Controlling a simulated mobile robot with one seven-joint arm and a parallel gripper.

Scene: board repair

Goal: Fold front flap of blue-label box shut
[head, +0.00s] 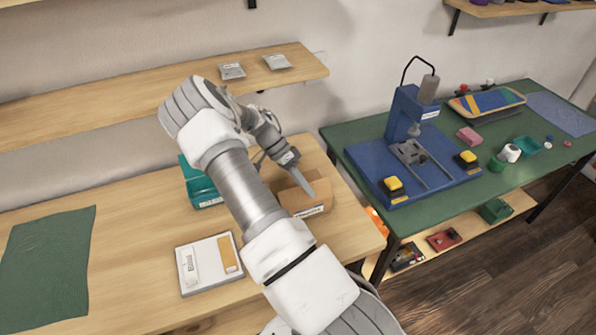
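A brown cardboard box (322,199) stands on the wooden table, right of the middle of the view. A label strip shows on its near side; its colour is too small to make out. My gripper (298,180) is over the box, with a grey finger pointing down to its top. I cannot tell whether the finger touches a flap. My arm covers the left part of the box, and the flaps are not clear. Whether the gripper is open or shut does not show.
A teal bin (202,188) stands left of the box, partly behind my arm. A white tray (209,276) lies nearer on the table (130,240), with a green mat (48,262) at left. A green workbench (358,150) with a blue press (405,112) stands at right.

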